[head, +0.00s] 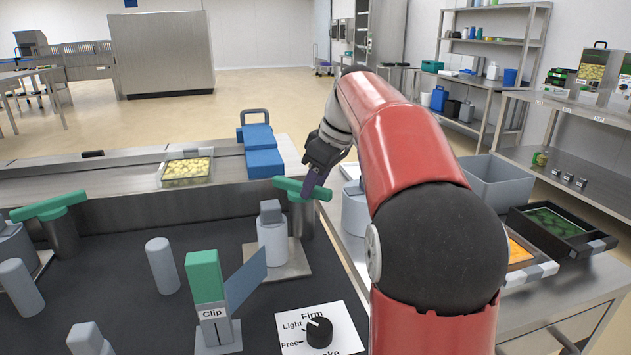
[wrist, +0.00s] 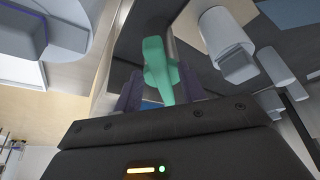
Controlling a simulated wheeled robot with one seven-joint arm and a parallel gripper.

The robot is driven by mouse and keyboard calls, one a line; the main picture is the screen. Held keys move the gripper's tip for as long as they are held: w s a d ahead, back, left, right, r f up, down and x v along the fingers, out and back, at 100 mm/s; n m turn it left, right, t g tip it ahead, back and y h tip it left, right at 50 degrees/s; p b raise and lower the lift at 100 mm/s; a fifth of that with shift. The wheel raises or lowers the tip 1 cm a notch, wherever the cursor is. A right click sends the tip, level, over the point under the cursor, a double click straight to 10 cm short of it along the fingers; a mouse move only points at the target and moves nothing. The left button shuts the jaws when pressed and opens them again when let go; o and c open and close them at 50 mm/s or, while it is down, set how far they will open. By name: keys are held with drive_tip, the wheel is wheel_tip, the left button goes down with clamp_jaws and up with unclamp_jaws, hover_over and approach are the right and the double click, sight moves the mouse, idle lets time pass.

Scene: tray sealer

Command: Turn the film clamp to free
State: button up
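A green bar handle (head: 303,189) sits on a grey post at the right of the dark panel. A second green bar handle (head: 48,205) sits on a post at the far left. Neither carries a readable label, so I cannot tell which is the film clamp. My gripper (head: 312,188) is at the right end of the right handle. In the wrist view the purple fingers (wrist: 160,90) stand on either side of the green handle (wrist: 158,65). I cannot tell whether they touch it.
A black dial (head: 319,332) has Firm, Light and Free marks. A green Clip lever (head: 206,277), a grey knob post (head: 271,235) and several grey pegs stand on the panel. A tray of yellow pieces (head: 186,170) and a blue block (head: 260,150) lie behind.

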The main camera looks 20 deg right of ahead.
drive_tip(key=v, duration=0.7)
drive_tip(key=shift+s+r, duration=0.1)
drive_tip(key=shift+r, duration=0.25)
